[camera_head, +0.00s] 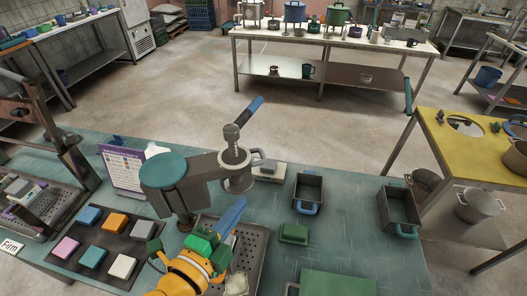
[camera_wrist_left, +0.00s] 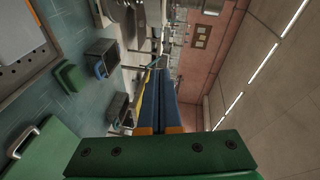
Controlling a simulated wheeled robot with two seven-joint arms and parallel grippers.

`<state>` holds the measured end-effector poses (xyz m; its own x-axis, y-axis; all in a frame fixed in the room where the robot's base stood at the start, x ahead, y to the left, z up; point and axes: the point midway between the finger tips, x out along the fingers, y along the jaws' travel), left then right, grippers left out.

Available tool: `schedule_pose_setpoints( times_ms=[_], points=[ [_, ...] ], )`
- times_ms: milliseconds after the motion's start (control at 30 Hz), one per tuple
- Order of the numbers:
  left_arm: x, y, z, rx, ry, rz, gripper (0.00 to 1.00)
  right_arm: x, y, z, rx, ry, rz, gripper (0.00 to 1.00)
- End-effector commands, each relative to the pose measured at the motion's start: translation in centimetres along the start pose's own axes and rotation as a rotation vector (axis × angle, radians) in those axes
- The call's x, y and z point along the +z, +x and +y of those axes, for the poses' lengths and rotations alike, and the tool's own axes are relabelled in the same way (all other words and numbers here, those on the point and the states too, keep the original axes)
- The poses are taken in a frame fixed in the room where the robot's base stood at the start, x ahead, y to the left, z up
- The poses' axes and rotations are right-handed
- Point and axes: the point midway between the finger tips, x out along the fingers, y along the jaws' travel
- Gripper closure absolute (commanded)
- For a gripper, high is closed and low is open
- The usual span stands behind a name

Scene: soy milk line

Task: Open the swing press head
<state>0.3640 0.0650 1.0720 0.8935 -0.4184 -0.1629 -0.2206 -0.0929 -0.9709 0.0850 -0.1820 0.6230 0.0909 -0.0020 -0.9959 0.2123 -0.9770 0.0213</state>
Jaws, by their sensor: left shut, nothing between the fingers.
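The swing press has a round teal cap (camera_head: 164,170) on its post and a grey arm reaching right to a press head (camera_head: 237,160). A spindle rises from the head, with a blue handle (camera_head: 254,107) tilted up to the right. My left gripper (camera_head: 236,206), with blue fingers, is in front of and below the head, shut and empty. A gap shows between fingers and head. Its shut fingers also show in the left wrist view (camera_wrist_left: 160,96); the press is not recognisable there. My right gripper is not in view.
A perforated tray (camera_head: 250,259) lies beside my left gripper. A dark board (camera_head: 106,243) with several coloured blocks is at left, before an upright sign (camera_head: 122,168). Two metal bins (camera_head: 308,187) (camera_head: 400,207) and a green block (camera_head: 294,233) stand right. Teal tabletop is clear between them.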

Motion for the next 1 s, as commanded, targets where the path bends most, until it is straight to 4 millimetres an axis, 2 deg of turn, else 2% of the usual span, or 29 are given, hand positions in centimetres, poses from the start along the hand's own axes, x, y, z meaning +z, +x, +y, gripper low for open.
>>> schedule_pose_setpoints(
  times_ms=[67,167,300,433,533,667,700,800,1000],
  points=[
    [0.0,0.1,0.2,0.003,-0.003,0.001,1.00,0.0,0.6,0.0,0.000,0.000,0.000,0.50],
    [0.1,1.8,0.8,-0.004,-0.003,0.002,1.00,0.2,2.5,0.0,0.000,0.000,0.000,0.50],
    [0.3,3.9,1.1,-0.010,-0.008,-0.002,1.00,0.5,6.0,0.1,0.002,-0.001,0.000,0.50],
    [0.1,5.2,1.2,-0.006,0.001,0.006,1.00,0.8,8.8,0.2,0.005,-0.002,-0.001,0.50],
    [0.1,7.5,1.1,-0.006,0.001,0.003,1.00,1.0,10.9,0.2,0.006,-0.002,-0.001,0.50],
    [0.0,10.1,0.4,0.001,-0.001,0.001,1.00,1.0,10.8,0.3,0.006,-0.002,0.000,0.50],
    [0.8,10.6,0.5,0.002,0.001,-0.002,1.00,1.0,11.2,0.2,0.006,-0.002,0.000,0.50],
    [1.9,11.6,0.4,0.002,0.000,-0.002,1.00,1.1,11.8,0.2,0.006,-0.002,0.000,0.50],
    [2.8,12.6,0.2,0.003,-0.002,0.001,1.00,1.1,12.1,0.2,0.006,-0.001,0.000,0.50]
  ],
)
